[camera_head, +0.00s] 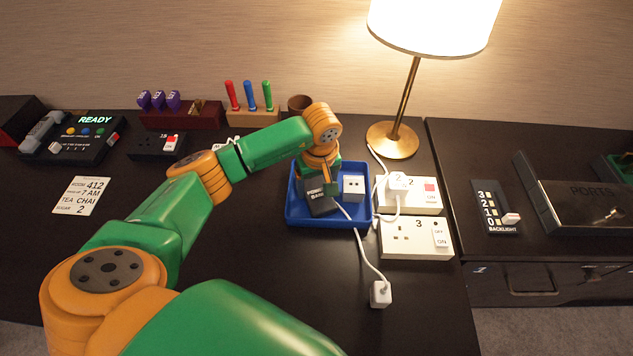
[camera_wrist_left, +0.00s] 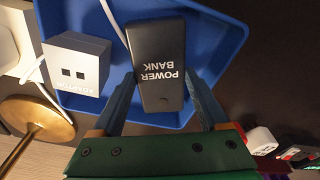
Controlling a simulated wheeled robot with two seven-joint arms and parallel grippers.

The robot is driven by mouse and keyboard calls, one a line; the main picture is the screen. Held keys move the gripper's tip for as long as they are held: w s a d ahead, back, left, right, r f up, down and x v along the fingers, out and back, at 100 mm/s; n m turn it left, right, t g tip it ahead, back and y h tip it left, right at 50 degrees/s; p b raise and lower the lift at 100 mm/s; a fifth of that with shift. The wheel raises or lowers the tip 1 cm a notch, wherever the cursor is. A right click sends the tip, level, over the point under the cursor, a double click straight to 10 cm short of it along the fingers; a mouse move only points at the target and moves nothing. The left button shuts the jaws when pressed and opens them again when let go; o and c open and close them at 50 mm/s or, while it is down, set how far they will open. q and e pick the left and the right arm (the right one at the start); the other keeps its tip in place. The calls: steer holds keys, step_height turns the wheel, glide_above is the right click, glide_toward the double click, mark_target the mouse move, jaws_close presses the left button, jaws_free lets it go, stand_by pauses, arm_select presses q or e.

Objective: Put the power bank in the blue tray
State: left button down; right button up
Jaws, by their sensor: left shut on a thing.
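The black power bank (camera_head: 319,206), labelled POWER BANK, is within the walls of the blue tray (camera_head: 300,221), in its left part. In the left wrist view the power bank (camera_wrist_left: 158,45) lies between the two fingers of my left gripper (camera_wrist_left: 163,85), and the tray (camera_wrist_left: 222,45) spreads around and beneath it. My left gripper (camera_head: 322,190) is shut on the power bank from above. I cannot tell whether the power bank touches the tray floor. My right gripper is not in view.
A white adapter (camera_head: 353,187) sits in the tray's right part. A white cable runs from the tray over its front to a loose plug (camera_head: 380,294). White socket blocks (camera_head: 415,240) and a lamp (camera_head: 393,140) stand to the right.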

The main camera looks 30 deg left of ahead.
mark_target(319, 195)
arm_select(q)
steer(key=shift+f, duration=0.1)
jaws_free()
step_height(319, 195, up, 12)
steer(key=s+d+b, duration=0.1)
stand_by(0.4)
steer(key=shift+d, duration=0.1)
